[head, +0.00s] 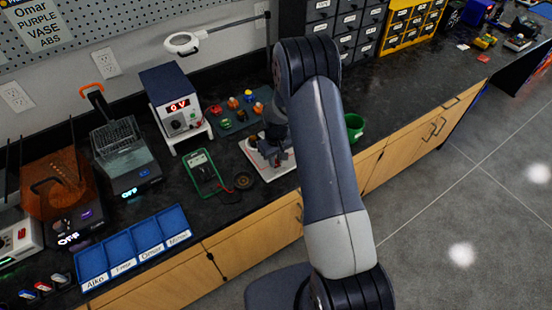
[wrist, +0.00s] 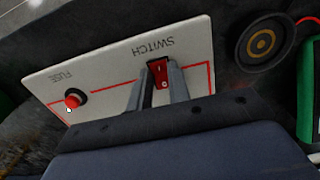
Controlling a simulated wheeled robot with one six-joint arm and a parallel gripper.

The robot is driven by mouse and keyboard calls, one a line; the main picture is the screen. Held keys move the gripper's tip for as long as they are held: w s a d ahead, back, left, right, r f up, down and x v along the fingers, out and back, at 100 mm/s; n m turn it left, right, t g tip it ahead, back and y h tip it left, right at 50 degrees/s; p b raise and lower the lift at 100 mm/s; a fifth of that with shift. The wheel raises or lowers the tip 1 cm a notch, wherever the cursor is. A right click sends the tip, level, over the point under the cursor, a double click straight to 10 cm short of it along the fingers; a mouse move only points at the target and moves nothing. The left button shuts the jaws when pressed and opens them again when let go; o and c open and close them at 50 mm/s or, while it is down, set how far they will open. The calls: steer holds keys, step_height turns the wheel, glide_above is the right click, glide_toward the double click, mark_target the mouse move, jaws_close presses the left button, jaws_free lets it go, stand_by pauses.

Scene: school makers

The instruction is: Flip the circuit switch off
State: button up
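The white circuit board (wrist: 115,62) lies on the dark bench and fills the left and middle of the wrist view, its lettering upside down. Its red rocker switch (wrist: 160,73) sits in a black frame under the word SWITCH. My gripper (wrist: 161,73) is over the board, with a gap between its two grey fingers. The switch shows in this gap, and the fingertips are close to its sides; I cannot tell whether they touch it. In the head view the board (head: 252,151) is partly hidden by my arm and gripper (head: 272,158).
A red fuse knob (wrist: 75,97) is on the same board. A round black buzzer-like disc (wrist: 262,43) lies beside it. A green multimeter (head: 203,172), a power supply (head: 177,100) and a green bowl (head: 354,126) stand nearby. Blue trays (head: 135,242) lie at the bench's front left.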

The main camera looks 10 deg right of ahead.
jaws_close()
steer(key=shift+w+a+f+g+b, duration=0.15)
steer(key=shift+w+g+b, duration=0.1)
steer(key=shift+g+b, duration=0.45)
steer(key=shift+w+g+h, duration=0.1)
steer(key=shift+g+h, duration=0.3)
steer(key=shift+g, duration=0.2)
steer(key=shift+r, duration=0.2)
steer(key=o, duration=0.6)
jaws_free()
steer(key=shift+c, duration=0.2)
